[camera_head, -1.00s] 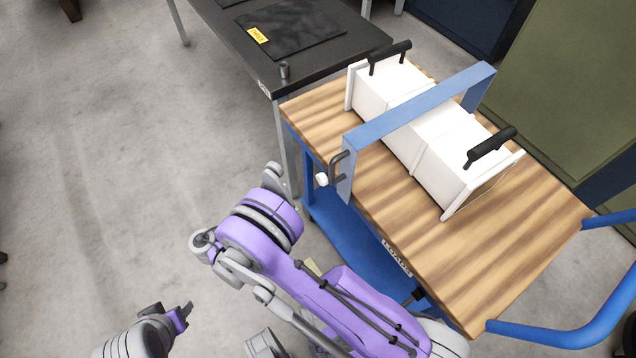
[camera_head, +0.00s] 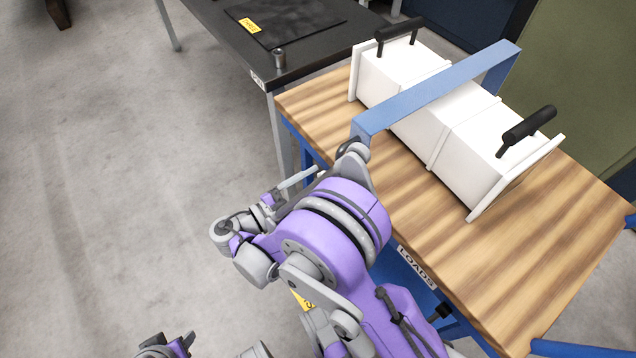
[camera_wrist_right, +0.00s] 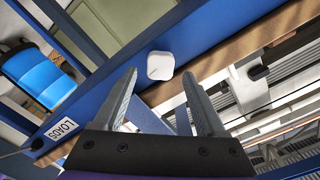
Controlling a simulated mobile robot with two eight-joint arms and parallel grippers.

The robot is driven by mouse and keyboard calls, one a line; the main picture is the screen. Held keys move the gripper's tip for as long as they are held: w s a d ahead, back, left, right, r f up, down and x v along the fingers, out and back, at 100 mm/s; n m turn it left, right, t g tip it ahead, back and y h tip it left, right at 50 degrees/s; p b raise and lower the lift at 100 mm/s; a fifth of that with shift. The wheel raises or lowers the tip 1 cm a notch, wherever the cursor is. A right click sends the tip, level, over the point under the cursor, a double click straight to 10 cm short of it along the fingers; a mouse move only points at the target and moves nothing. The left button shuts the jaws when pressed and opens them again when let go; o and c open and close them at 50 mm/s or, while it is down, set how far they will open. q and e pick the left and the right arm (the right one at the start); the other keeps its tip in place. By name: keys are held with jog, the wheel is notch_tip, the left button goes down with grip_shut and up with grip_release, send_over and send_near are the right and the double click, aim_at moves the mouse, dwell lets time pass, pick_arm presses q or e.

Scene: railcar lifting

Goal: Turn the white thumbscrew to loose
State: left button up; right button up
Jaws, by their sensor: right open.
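The white thumbscrew (camera_wrist_right: 160,65) is a small rounded white knob on a blue bar in the right wrist view. In the head view it is hidden behind my right arm. My right gripper (camera_wrist_right: 160,86) is open and empty. Its two grey fingertips point toward the thumbscrew, one to each side of it in the picture; whether they touch it or how far off they are, I cannot tell. The blue clamp bar (camera_head: 440,88) crosses over a white box (camera_head: 455,140) on the cart. My left gripper (camera_head: 182,345) is low at the left, partly cut off, far from the cart.
The wooden-topped cart (camera_head: 520,235) bears a LOADS label (camera_head: 416,267) on its edge. The white box has black handles (camera_head: 527,130) at its ends. A black table (camera_head: 310,62) with a small metal cylinder (camera_head: 279,58) stands behind. The floor at left is clear.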

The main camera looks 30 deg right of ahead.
jog(key=shift+d, duration=0.8)
jog(key=shift+w, duration=0.1)
grip_shut()
